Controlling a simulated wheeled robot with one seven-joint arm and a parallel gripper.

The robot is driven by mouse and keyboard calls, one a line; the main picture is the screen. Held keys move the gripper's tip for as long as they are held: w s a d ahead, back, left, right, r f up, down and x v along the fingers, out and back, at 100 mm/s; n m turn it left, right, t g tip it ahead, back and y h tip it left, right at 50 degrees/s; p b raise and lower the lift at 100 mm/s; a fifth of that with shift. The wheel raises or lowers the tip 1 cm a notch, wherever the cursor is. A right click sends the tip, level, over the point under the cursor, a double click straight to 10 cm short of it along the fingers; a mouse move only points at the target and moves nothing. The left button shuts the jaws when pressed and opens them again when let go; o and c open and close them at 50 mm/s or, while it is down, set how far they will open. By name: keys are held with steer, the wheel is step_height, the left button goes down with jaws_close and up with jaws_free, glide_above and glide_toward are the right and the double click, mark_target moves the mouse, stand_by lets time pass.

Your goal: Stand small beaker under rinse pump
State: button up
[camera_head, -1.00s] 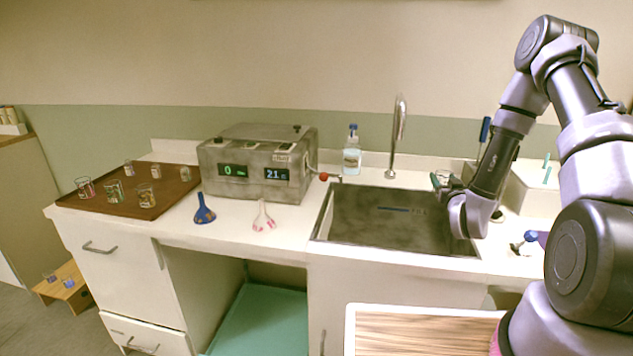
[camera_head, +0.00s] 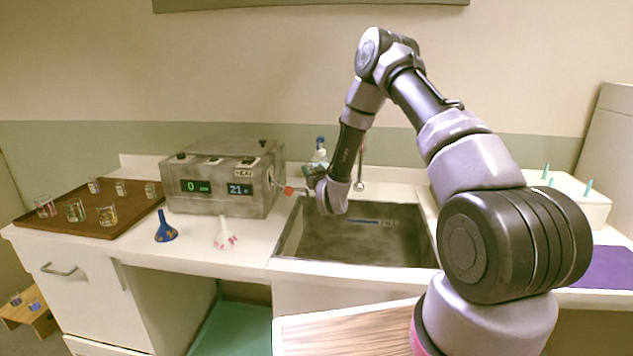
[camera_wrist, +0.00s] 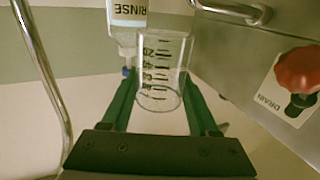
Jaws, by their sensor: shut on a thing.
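The small clear beaker (camera_wrist: 163,65) with dark graduation marks is between my gripper's green fingers (camera_wrist: 160,90) in the wrist view. My gripper is shut on it. The rinse pump bottle, labelled RINSE (camera_wrist: 127,14), shows just behind and left of the beaker, with a blue part beneath the label. In the head view my gripper (camera_head: 314,178) is at the sink's back left corner, in front of the rinse bottle (camera_head: 320,153) with its blue top. The beaker is hard to make out there. I cannot tell whether it touches the counter.
The grey heater box (camera_head: 222,180) stands left of the gripper, with a red drain knob (camera_wrist: 299,70) close on the right in the wrist view. The sink (camera_head: 350,240) lies in front, its tap (camera_head: 361,165) behind. A brown tray (camera_head: 130,215) holds several glasses.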

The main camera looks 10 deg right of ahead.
steer(key=w+d, duration=0.3)
steer(key=w, duration=0.5)
steer(key=f, duration=0.6)
steer(key=shift+s+a+f, duration=0.15)
steer(key=shift+s+f, duration=0.15)
steer(key=shift+f, duration=0.05)
steer(key=shift+w+f, duration=0.15)
steer(key=shift+w, duration=0.1)
steer(key=shift+f, duration=0.45)
steer(key=o, duration=1.4)
steer(key=shift+c, duration=0.2)
